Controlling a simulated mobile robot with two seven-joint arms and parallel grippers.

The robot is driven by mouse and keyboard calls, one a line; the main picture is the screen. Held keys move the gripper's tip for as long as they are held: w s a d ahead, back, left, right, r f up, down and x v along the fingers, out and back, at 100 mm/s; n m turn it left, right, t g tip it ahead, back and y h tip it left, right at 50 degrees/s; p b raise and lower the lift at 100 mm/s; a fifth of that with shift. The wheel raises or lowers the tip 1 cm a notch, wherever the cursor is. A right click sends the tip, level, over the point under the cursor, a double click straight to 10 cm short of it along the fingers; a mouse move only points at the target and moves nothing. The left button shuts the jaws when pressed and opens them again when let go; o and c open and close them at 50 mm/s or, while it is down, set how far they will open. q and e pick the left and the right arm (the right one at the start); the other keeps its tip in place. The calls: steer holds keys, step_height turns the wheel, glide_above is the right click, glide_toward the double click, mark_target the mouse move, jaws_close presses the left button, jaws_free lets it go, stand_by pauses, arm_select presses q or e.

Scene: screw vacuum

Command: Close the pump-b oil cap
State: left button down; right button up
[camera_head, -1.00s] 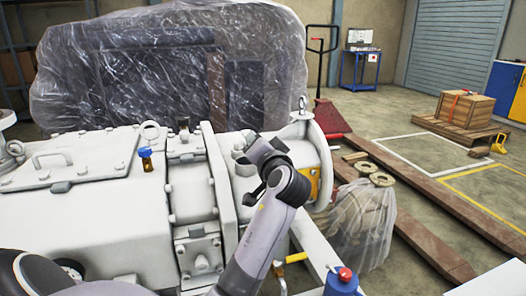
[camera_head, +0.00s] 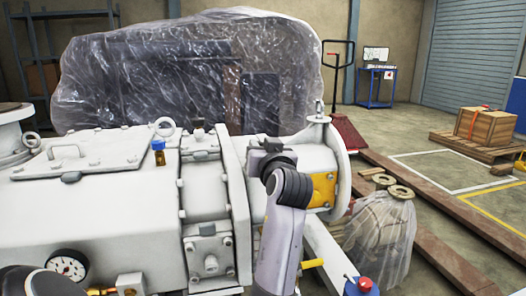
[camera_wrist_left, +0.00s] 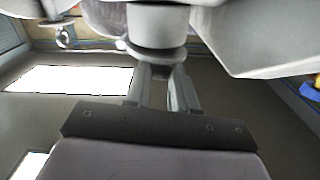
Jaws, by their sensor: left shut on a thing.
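The white pump (camera_head: 110,195) fills the left and middle of the head view, with a cylindrical end and flange (camera_head: 337,165) at its right. My left gripper (camera_head: 265,148) is over the top of the pump's cylindrical part, with its wrist in front. In the left wrist view the two fingers (camera_wrist_left: 164,82) are shut on a grey, round, stepped piece (camera_wrist_left: 158,30) that looks like the oil cap. The gripper and wrist hide this piece in the head view. I cannot tell how far it is seated. My right gripper is not in view.
A small amber bottle-like fitting with a blue top (camera_head: 158,152) stands on the pump. A pressure gauge (camera_head: 68,265) is at lower left. A plastic-wrapped machine (camera_head: 180,75) stands behind. A bagged bundle (camera_head: 380,235) and a red pallet jack (camera_head: 350,135) are at right.

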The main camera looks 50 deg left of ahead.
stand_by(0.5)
arm_select(q)
steer(key=c, duration=0.9)
jaws_free()
steer(key=shift+c, duration=0.2)
steer(key=shift+s+d, duration=0.1)
